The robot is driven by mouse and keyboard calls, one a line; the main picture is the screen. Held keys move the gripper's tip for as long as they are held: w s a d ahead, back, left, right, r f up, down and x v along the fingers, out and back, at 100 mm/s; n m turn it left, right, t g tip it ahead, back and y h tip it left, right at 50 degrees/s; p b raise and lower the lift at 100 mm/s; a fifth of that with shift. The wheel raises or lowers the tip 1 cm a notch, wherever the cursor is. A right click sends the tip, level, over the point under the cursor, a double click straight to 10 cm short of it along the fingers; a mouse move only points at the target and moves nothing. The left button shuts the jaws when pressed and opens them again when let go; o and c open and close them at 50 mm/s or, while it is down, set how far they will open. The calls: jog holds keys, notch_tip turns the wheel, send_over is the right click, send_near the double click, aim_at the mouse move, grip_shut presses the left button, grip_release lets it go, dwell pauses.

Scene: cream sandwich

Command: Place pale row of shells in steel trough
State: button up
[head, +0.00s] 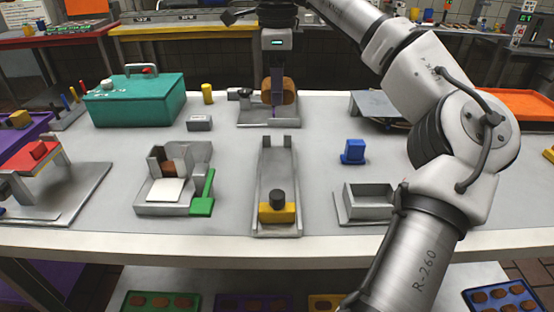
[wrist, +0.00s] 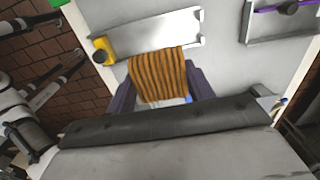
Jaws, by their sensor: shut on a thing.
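My gripper (head: 278,102) hangs above the table at the back middle and points down. Its purple fingers are shut on the row of shells (head: 290,91), which looks brown to orange rather than pale. In the wrist view the row (wrist: 158,78) is ribbed with dark stripes and sits between the fingers. The steel trough (head: 279,165) is a long open channel on the table, running toward me. A yellow block (head: 268,214) with a dark knob stands at its near end. In the wrist view the trough (wrist: 160,30) lies just beyond the row, which is held above the table.
A steel stand (head: 266,123) is behind the trough. A steel fixture with a green handle (head: 202,203) is to the left. A blue block (head: 352,152) and a steel box (head: 370,196) are to the right. A teal case (head: 135,103) stands back left.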

aim_at(277, 170)
notch_tip(277, 170, down, 18)
jog(key=shift+r, duration=0.15)
dwell(0.3)
jog(key=shift+f, duration=0.2)
jog(key=o, duration=1)
jog(key=shift+c, duration=0.2)
jog(key=shift+r, duration=0.15)
notch_tip(277, 170, up, 12)
